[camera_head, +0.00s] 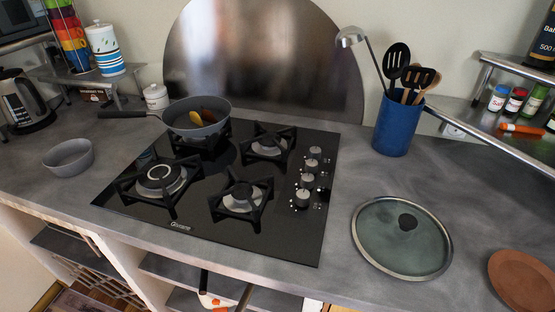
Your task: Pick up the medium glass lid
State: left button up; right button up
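The round glass lid (402,237) lies flat on the grey counter, right of the black cooktop. It has a greenish see-through pane, a metal rim and a dark knob on top. It is the only glass lid I can make out, and nothing covers it.
A black gas cooktop (275,225) carries a grey pan (197,118) at the back. A blue utensil crock (393,125) stands behind the lid, and a brown round piece (522,280) lies to its right. A white-orange item (210,299) at the bottom edge is unclear.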

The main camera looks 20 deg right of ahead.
aim_at(401, 238)
jog(key=l+z, duration=0.15)
jog(key=z, duration=1.7)
